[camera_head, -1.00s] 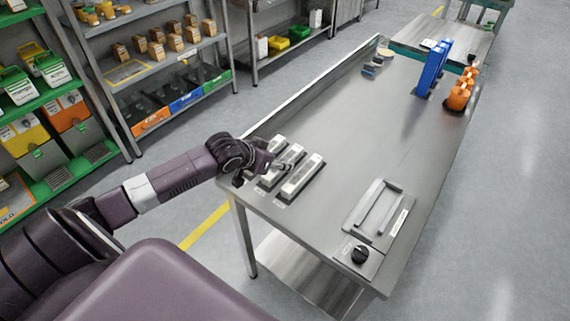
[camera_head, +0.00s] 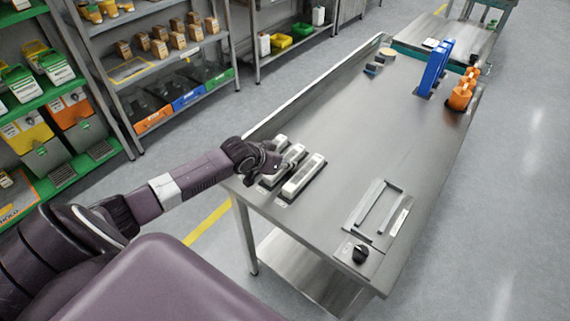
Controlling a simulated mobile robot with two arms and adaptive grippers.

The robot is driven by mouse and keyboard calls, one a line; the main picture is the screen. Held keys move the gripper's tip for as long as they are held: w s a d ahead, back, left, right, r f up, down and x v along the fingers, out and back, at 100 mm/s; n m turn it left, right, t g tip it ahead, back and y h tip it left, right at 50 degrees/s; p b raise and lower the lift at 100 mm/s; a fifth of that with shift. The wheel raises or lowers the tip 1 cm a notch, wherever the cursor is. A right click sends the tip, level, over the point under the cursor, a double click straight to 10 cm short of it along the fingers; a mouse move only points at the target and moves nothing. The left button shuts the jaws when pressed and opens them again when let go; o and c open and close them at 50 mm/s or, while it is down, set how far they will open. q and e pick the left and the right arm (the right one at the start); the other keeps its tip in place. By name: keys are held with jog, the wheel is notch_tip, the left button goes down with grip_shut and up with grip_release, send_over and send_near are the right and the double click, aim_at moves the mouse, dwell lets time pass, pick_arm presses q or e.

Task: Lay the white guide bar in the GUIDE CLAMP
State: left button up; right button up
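Several pale bars lie side by side in dark holders at the near left of the steel table. The nearest white bar (camera_head: 303,174) shows whole. A second bar (camera_head: 294,153) is partly behind my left gripper, and a third bar (camera_head: 280,141) lies at its far side. My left gripper (camera_head: 277,167) is low over the middle bar. Its fingers are small and dark, so I cannot tell whether they grip it. The guide clamp (camera_head: 359,220), a grey plate with two raised rails and a label, lies at the right; no bar shows between its rails. My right gripper is out of view.
A black knob (camera_head: 360,254) sits in front of the clamp. Blue upright parts (camera_head: 433,69) and orange parts (camera_head: 461,92) stand at the table's far right. The middle of the steel table (camera_head: 350,130) is clear. A raised ledge runs along its left edge.

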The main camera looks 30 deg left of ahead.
pick_arm(q)
grip_shut()
jog(key=shift+r, duration=0.2)
notch_tip(320, 180, up, 20)
jog(key=b, duration=0.3)
jog(key=s+d+m+g+h+b, duration=0.1)
jog(key=s+d+m+g+h, duration=0.2)
jog(key=s+d, duration=1.5)
jog(key=s+m+h, duration=0.1)
jog(key=m+h, duration=0.2)
jog(key=m, duration=0.4)
jog(key=shift+s+d+f+g, duration=0.2)
jog(key=shift+s+f+g, duration=0.1)
jog(key=shift+g, duration=0.1)
